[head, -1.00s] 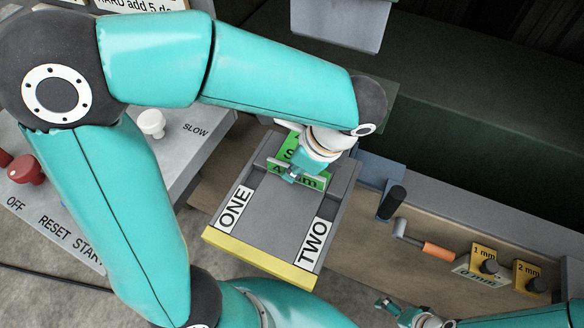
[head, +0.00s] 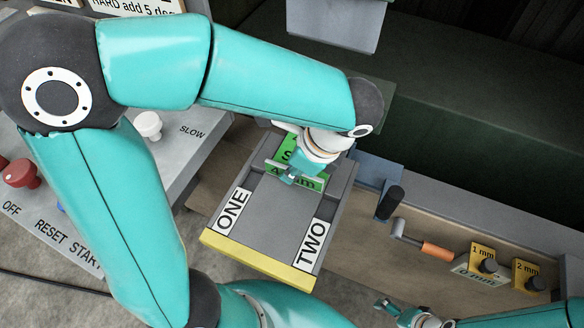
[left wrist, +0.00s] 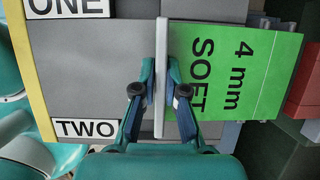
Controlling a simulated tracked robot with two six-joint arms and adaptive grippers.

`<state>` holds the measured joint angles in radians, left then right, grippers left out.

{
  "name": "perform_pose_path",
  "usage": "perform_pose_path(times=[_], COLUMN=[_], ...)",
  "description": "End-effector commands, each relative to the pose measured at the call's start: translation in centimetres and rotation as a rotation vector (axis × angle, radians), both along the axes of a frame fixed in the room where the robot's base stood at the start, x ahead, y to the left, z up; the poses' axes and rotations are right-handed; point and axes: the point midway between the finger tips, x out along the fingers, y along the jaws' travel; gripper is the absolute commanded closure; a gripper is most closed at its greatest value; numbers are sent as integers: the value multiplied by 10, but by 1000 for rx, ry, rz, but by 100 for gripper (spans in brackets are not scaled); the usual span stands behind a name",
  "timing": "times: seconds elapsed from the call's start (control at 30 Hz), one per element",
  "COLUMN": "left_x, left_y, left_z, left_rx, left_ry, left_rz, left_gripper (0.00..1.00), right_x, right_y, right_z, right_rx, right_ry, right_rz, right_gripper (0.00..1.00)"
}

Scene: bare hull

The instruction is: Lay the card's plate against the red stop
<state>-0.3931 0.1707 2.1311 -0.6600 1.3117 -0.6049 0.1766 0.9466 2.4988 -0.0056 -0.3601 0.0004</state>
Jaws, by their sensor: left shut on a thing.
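The green plate (left wrist: 243,75), marked "4 mm SOFT", lies at the far end of the grey tray. An upright grey fin (left wrist: 162,75) stands at its near edge. In the head view the plate (head: 312,183) is partly covered by my left arm, and its "4 mm" front face shows. My left gripper (left wrist: 160,92) is shut on the fin, one finger on each side. The red stop (left wrist: 303,95) is just past the plate's far end in the left wrist view; I cannot tell if they touch. My arm hides it in the head view. My right gripper (head: 388,306) is at the bottom, its jaws unclear.
The tray has a yellow front edge (head: 258,260) and labels ONE (head: 234,211) and TWO (head: 313,243); its middle is bare. A control panel (head: 190,150) stands left.

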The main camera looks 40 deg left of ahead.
Motion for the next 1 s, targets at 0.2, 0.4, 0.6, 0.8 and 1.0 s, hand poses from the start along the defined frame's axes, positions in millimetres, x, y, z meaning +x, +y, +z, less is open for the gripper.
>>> perform_pose_path(times=[0.2, 0.4, 0.6, 0.8, 1.0], left_x=[4, 7, 9, 12, 13], left_y=[1, 1, 2, 3, 3], left_z=[0, 0, 0, 0, -1], left_rx=[0, 0, 0, 0, 0], left_ry=[-1, -1, -1, -1, -1], left_rz=[1, 1, 2, 1, 1], left_gripper=[100, 100, 100, 100, 62], right_x=[0, 0, 0, 0, 0], right_y=[0, 0, 0, 0, 0], right_z=[1, 2, 2, 3, 3], right_rx=[0, 0, 0, 0, 0], right_ry=[0, 0, 0, 0, 0], right_rz=[0, 0, 0, 0, 0], right_gripper=[6, 6, 6, 6, 6])
